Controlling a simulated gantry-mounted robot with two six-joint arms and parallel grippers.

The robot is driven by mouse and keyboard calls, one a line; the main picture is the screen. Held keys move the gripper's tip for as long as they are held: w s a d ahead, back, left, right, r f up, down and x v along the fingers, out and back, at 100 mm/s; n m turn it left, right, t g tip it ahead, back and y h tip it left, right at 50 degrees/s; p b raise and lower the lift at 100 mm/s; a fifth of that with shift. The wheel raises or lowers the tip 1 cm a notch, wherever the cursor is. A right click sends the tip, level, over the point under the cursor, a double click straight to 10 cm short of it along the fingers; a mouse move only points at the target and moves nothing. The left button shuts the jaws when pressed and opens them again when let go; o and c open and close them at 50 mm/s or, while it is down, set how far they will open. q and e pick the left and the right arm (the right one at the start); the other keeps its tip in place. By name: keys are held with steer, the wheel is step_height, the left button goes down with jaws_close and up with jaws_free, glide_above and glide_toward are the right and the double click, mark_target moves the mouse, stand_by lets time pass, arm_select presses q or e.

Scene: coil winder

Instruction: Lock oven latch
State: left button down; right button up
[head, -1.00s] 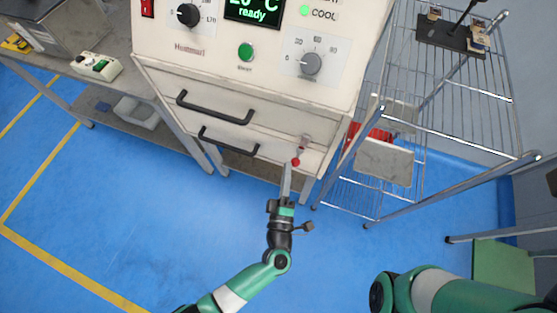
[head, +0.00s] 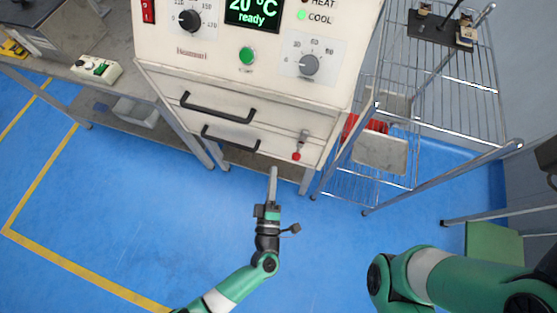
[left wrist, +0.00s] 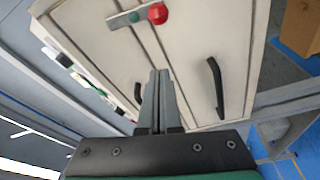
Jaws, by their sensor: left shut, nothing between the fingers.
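The oven latch (head: 302,142) is a small grey lever with a red knob (head: 296,156) on the lower right front of the cream oven (head: 158,75). In the head view the lever hangs downward with the knob at its lower end. In the left wrist view the latch (left wrist: 130,16) and its red knob (left wrist: 158,13) show at the top. My left gripper (head: 273,172) is shut and empty. Its fingertips are below and left of the knob, apart from it. Its shut fingers also show in the left wrist view (left wrist: 160,75). My right gripper is out of view.
Two black handles (head: 218,108) (head: 230,140) stick out from the oven front, left of the latch. A wire rack (head: 450,105) with trays stands close on the right. The blue floor (head: 130,220) in front is clear.

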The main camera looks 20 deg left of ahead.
arm_select(q)
steer(key=s+d+p, duration=0.1)
steer(key=s+d, duration=0.1)
steer(key=s, duration=0.5)
steer(key=shift+f, duration=0.4)
steer(key=shift+a, duration=0.1)
